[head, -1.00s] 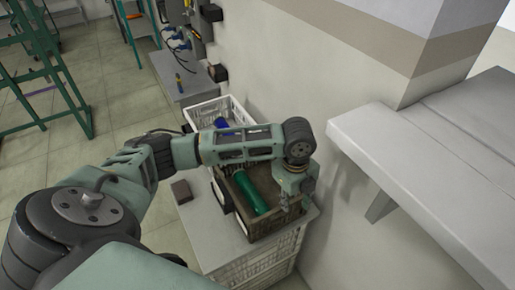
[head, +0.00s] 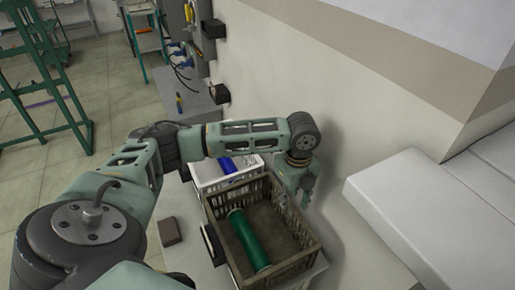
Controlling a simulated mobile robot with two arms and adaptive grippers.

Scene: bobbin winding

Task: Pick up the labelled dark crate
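The dark brown crate (head: 307,236) has slatted walls and an open top. It holds a green cylinder (head: 248,240) lying lengthwise inside. A dark plate with a pale edge (head: 211,243) shows at its left side; I cannot read any label. My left gripper (head: 283,205) is at the crate's right wall, its fingers pointing down and seemingly closed on that wall. The fingertips are partly hidden. The crate appears raised above the pale worktop (head: 184,226), its underside hidden. My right gripper is out of view.
A white basket (head: 205,175) with a blue item (head: 228,166) stands behind the crate. A small brown block (head: 170,231) lies on the worktop to the left. The wall is close on the right, with a pale shelf (head: 405,205) jutting out from it.

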